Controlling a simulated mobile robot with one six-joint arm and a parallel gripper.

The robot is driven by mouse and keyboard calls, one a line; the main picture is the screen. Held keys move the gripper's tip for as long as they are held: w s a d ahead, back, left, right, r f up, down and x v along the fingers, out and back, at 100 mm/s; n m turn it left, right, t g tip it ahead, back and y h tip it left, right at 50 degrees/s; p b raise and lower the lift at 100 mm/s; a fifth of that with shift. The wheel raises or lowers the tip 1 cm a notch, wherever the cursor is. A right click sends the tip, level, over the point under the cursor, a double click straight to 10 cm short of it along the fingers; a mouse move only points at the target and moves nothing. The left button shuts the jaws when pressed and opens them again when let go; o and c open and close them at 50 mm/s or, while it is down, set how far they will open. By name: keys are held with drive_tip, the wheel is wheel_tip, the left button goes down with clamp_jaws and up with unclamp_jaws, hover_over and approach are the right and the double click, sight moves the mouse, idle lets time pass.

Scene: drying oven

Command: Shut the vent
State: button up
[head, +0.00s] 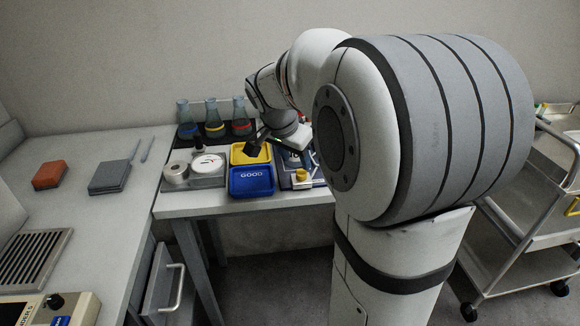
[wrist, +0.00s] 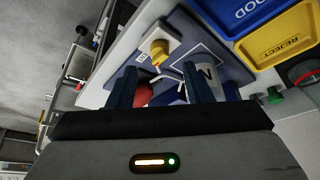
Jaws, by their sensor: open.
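A dark slatted grille (head: 34,258) in a pale frame lies at the lower left in the head view. A cream control panel (head: 62,308) with a black knob (head: 55,301) is cut off at the bottom left. My gripper (head: 258,142) is over the back bench, far from the grille and panel. In the wrist view its two dark fingers (wrist: 164,82) are apart, above a blue mat with a yellow knob (wrist: 158,47) and a red round thing (wrist: 143,94).
Several flasks (head: 214,118) are behind. A brown block (head: 49,175) and grey block (head: 109,177) lie on the left bench. A drawer (head: 163,285) stands open. A trolley (head: 530,215) is at right.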

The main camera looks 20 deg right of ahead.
sight(300, 171)
drive_tip(key=x, duration=0.5)
drive_tip(key=shift+f+b, duration=0.2)
drive_tip(key=shift+b, duration=0.1)
drive_tip(key=c, duration=1)
